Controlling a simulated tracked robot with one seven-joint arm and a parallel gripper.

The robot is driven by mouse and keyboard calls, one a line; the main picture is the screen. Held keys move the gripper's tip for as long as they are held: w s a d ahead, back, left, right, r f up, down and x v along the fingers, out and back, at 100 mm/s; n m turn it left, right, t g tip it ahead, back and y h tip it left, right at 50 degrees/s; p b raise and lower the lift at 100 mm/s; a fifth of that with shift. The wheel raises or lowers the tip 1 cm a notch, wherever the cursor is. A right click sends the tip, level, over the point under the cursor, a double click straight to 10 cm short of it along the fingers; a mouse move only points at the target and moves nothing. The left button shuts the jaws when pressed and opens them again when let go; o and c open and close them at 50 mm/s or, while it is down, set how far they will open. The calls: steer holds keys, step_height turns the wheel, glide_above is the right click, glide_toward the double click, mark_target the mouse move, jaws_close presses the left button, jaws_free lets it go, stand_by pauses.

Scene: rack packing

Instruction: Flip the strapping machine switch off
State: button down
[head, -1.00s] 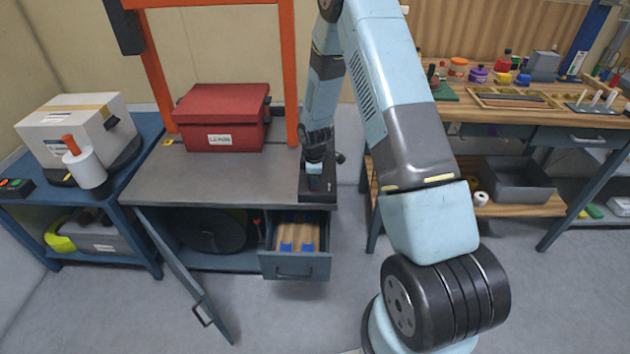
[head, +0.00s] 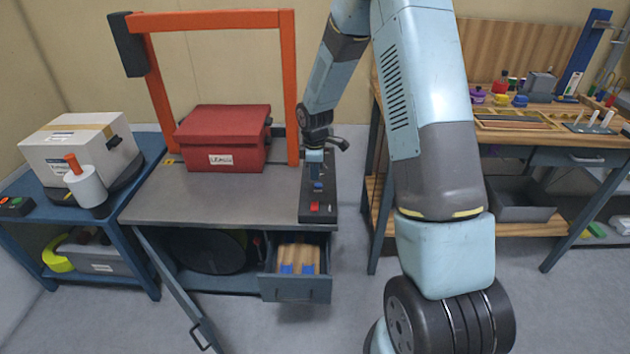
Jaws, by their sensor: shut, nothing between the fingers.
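The strapping machine is a grey-topped bench (head: 235,207) with an orange arch (head: 215,20) over it. A black control panel (head: 304,212) runs along the right edge of its top, with a small red control (head: 315,206) near the front end. I cannot tell whether it is the switch, or its position. My gripper (head: 316,176) is shut and empty, pointing down over the middle of the panel, behind the red control. Whether it touches the panel is unclear. A small blue part (head: 318,187) shows just below the fingers.
A red lidded box (head: 222,140) sits on the bench under the arch. Below, a drawer (head: 296,287) and a cabinet door (head: 178,290) stand open. A side table at left holds a white carton (head: 80,148). A wooden workbench (head: 545,135) with small goods stands at right.

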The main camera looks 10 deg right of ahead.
mark_target(315, 204)
steer(key=shift+r, duration=0.2)
steer(key=shift+w+d+r+t, duration=0.1)
steer(key=shift+w+d+t, duration=0.1)
steer(key=shift+w+t, duration=0.1)
stand_by(0.4)
steer(key=f, duration=0.4)
steer(key=w+f, duration=0.1)
steer(key=f, duration=0.9)
steer(key=shift+w+d, duration=0.2)
steer(key=shift+w, duration=0.1)
